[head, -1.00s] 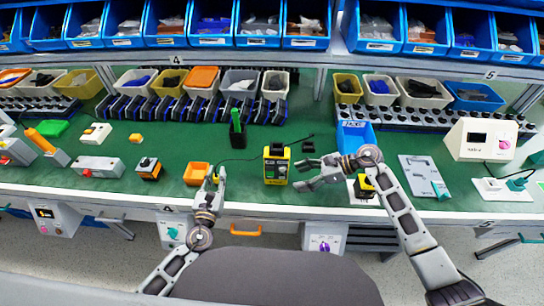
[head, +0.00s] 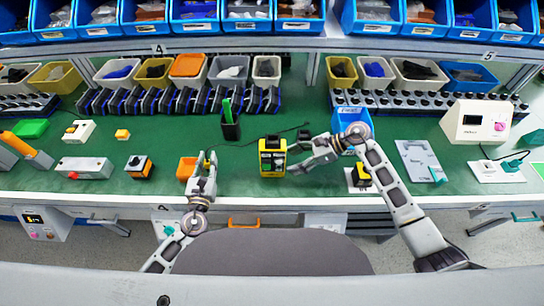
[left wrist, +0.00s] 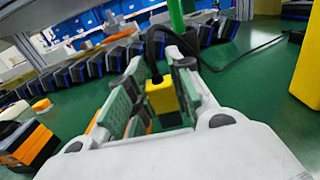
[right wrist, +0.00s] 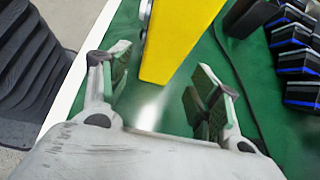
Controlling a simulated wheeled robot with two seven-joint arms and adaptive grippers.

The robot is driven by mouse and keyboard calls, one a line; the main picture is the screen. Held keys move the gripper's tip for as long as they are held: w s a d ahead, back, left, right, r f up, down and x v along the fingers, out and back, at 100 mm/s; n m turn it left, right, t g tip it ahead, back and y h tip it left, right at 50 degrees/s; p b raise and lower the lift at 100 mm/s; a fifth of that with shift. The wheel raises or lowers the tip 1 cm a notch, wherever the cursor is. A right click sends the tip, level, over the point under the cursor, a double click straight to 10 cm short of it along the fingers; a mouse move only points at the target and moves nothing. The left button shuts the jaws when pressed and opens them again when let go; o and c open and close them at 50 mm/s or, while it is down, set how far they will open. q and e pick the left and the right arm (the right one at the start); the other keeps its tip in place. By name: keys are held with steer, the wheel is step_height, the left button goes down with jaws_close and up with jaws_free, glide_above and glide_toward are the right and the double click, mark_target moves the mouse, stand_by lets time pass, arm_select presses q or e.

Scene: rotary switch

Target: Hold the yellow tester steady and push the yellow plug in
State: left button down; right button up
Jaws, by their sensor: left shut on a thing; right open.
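The yellow tester (head: 272,157) stands upright on the green bench, with a dark front face. My right gripper (head: 297,156) is open at its right side. In the right wrist view the tester (right wrist: 180,40) reaches in between the spread fingers (right wrist: 158,95), with a gap to each finger. My left gripper (head: 208,160) is left of the tester, beside a small orange bin. In the left wrist view it is shut on the yellow plug (left wrist: 162,97), which trails a black cable (left wrist: 165,40). The tester's edge (left wrist: 308,65) shows at the right there. The tester's socket cannot be made out.
The orange bin (head: 186,169) sits just left of my left gripper. A black holder with a green item (head: 230,124) stands behind. A blue bin (head: 352,128) and a black-yellow device on a white plate (head: 361,178) are at the right. Bench between plug and tester is clear.

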mark_target(282, 165)
arm_select(q)
steer(key=shift+f, duration=0.15)
arm_select(e)
steer(key=shift+x, duration=1.85)
arm_select(q)
steer(key=shift+f+b, duration=0.8)
steer(key=shift+b, duration=0.1)
arm_select(e)
steer(key=shift+x, duration=1)
arm_select(q)
steer(key=shift+f+b, duration=0.45)
arm_select(e)
steer(key=shift+a+f, duration=0.4)
steer(key=shift+a, duration=0.1)
steer(key=c, duration=1)
steer(key=o, duration=1.3)
